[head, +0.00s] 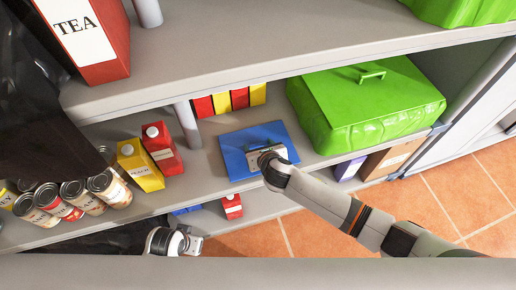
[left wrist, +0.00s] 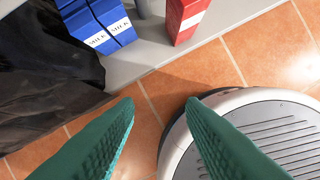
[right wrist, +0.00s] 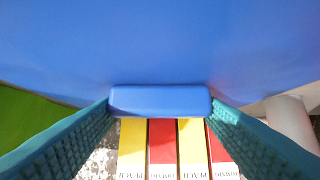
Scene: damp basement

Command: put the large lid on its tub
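A flat blue lid (head: 235,142) shows on the middle shelf in the head view, under my right gripper (head: 266,153). In the right wrist view the blue lid (right wrist: 160,40) fills the upper part, and its raised blue handle (right wrist: 160,100) sits between the fingertips, which meet its two ends. My right gripper is shut on this handle. I cannot tell whether the lid rests on the shelf or is raised. No blue tub shows clearly. My left gripper (left wrist: 160,102) is open and empty over the floor edge; the head view shows only its wrist part.
A green lidded container (head: 370,105) stands right of the lid. Red and yellow boxes (head: 230,101) stand behind it. A red carton (head: 162,148), a yellow carton (head: 140,166) and several cans (head: 108,188) are left. Blue milk cartons (left wrist: 95,25) stand on the lower shelf.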

